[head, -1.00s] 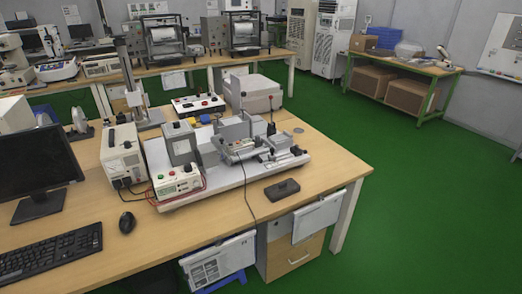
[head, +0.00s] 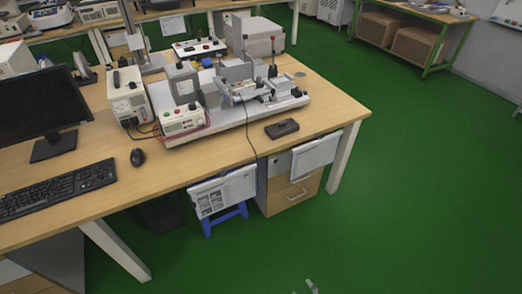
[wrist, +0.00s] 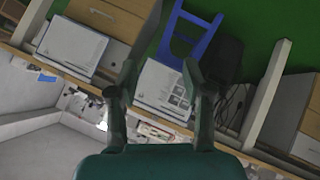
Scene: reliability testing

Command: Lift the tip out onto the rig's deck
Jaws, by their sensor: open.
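The tip is too small to make out among the rig's parts. My gripper (wrist: 162,85) is open and empty in the wrist view, its two dark fingers apart. It is away from the rig, in front of the desk. A small grey piece at the bottom edge of the head view may be part of my arm.
A dark block (head: 282,128) lies on the desk in front of the rig. A power supply (head: 127,96), mouse (head: 137,157), keyboard (head: 57,188) and monitor (head: 42,110) stand left. Drawers (head: 293,190) and a blue stool (head: 226,219) are below. Green floor is clear at right.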

